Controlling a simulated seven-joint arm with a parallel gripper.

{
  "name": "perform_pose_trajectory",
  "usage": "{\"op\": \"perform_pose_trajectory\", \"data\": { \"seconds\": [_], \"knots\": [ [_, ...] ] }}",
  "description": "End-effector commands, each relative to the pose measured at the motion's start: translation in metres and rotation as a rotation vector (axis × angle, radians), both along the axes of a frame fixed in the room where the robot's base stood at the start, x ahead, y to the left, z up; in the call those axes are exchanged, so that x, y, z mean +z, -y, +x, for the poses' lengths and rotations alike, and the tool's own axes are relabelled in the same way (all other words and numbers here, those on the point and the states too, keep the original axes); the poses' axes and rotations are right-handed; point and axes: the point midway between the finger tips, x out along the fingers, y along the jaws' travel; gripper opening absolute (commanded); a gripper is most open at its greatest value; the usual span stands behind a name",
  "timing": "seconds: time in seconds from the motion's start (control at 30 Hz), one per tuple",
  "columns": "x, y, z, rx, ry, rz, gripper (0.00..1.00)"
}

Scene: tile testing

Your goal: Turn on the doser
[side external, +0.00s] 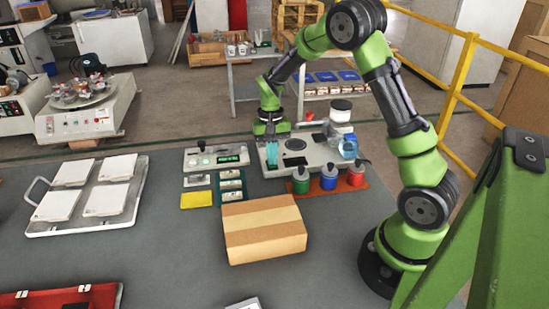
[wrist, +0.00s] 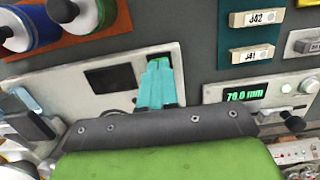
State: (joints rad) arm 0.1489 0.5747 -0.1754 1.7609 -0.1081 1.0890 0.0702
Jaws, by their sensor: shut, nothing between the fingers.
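The doser (side external: 322,160) is a pale grey unit at the back of the table, with a dark display and a jar on top. Its front panel also shows in the wrist view (wrist: 55,88), where the display (wrist: 113,79) is dark and blank. My gripper (side external: 271,163) is at the doser's left end, pointing down. In the wrist view, my gripper's teal fingers (wrist: 158,68) are shut together over a small black-framed green element (wrist: 160,57) on the panel. The fingertips overlap it; I cannot tell whether they touch it. The fingers partly hide it.
A gauge with a lit green display (side external: 229,158) stands left of the doser. Green, blue and red pots (side external: 329,178) stand in front of it on an orange-brown rack. A cardboard box (side external: 262,230) lies nearer, and a tray of white tiles (side external: 92,222) is at left.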

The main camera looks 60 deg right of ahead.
Motion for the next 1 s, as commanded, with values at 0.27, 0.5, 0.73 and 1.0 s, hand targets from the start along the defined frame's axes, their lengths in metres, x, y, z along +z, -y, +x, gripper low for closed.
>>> {"op": "perform_pose_trajectory", "data": {
  "seconds": [0.27, 0.5, 0.73, 1.0],
  "knots": [
    [-0.008, -0.003, -0.004, 0.004, 0.105, -0.114, 0.0],
    [-0.012, -0.006, -0.007, -0.002, 0.139, -0.141, 0.0],
    [-0.013, -0.006, -0.007, -0.001, 0.138, -0.14, 0.0],
    [-0.011, 0.002, 0.002, -0.002, 0.141, -0.14, 0.0]
  ]
}}
